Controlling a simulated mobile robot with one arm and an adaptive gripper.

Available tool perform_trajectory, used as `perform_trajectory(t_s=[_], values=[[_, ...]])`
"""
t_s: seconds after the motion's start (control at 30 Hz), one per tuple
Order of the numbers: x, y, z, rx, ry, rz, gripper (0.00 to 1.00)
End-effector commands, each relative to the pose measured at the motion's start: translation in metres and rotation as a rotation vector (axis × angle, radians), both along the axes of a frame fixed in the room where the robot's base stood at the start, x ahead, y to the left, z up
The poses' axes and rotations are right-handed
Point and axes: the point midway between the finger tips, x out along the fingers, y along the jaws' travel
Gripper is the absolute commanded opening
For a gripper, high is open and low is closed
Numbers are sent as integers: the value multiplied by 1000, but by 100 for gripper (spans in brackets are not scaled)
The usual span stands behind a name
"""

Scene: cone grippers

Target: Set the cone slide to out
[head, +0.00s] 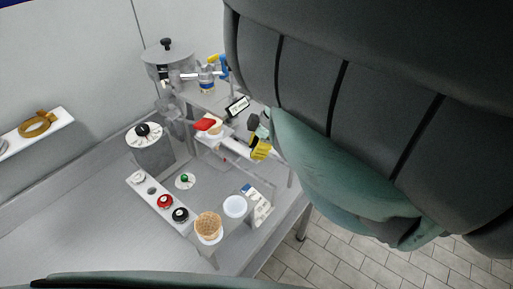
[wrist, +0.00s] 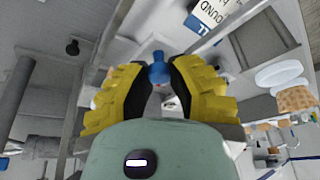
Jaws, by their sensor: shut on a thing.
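My gripper (wrist: 160,85) has yellow ribbed fingers with dark inner pads. In the wrist view they close around a small blue knob (wrist: 158,70), which shows between the fingertips. In the head view my gripper (head: 261,149) is at the right side of the raised metal stand, its fingertips partly hidden by my own arm. I cannot make out the knob there. A red piece (head: 208,123) and a tan piece beside it lie on the stand's lower shelf. Which part is the cone slide, and its position, I cannot tell.
A small sign (head: 237,107) stands on the stand, near a blue-and-white container (head: 207,86). My arm covers the right side.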

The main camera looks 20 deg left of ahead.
Motion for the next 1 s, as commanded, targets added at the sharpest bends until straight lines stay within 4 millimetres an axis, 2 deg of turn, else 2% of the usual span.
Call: perform_trajectory(t_s=[0.1,0.67,0.87,1.0], values=[[0,0,0,0,1,0,0],[-1,-1,0,1,1,-1,0],[-8,-16,5,-2,10,0,0],[-16,-36,8,-4,12,1,0]])
